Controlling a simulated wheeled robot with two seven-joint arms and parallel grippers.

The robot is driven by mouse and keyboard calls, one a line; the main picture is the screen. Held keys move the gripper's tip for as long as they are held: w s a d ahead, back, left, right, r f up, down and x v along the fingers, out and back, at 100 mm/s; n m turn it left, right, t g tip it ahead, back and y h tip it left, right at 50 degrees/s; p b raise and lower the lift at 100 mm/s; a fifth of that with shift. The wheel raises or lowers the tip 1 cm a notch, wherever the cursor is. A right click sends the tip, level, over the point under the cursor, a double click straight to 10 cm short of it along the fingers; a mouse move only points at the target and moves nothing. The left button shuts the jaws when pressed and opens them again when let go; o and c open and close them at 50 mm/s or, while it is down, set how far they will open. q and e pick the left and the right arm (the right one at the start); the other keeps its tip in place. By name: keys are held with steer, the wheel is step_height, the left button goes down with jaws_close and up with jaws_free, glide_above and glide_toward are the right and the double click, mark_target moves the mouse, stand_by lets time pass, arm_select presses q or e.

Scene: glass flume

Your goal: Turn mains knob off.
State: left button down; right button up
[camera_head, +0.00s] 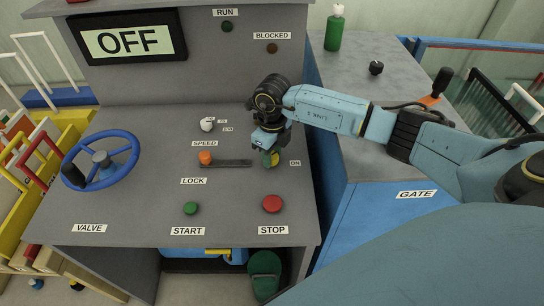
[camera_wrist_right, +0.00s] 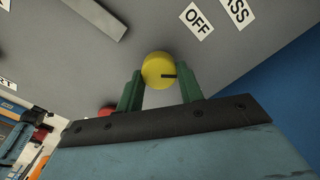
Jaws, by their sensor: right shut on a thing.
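The mains knob is a round yellow knob (camera_wrist_right: 155,66) on the grey console top, with a short dark mark pointing right in the right wrist view. My right gripper (camera_wrist_right: 160,85) has its green fingers shut on the knob, one on each side. In the head view the right gripper (camera_head: 271,153) reaches down onto the console, and the knob is mostly hidden under it. An "ON" label (camera_head: 295,163) sits beside it. An "OFF" label (camera_wrist_right: 198,18) shows near the knob in the right wrist view. My left gripper is not in view.
An orange lock slider (camera_head: 205,157), a white speed knob (camera_head: 207,124), a green start button (camera_head: 191,208) and a red stop button (camera_head: 272,203) are nearby. A blue valve wheel (camera_head: 101,160) stands left. The display (camera_head: 128,41) reads "OFF". A green bottle (camera_head: 334,28) stands behind right.

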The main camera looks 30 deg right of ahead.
steer(key=n+b, duration=0.1)
steer(key=n, duration=0.1)
steer(key=n+b, duration=0.2)
steer(key=n, duration=0.1)
steer(key=shift+w+d+f+n, duration=0.1)
steer(key=shift+d+n, duration=0.05)
steer(key=shift+n, duration=0.15)
steer(key=shift+n+b, duration=1.25)
steer(key=shift+n, duration=0.95)
steer(key=o, duration=1)
step_height(320, 180, up, 14)
steer(key=shift+f, duration=0.15)
steer(key=shift+f, duration=0.1)
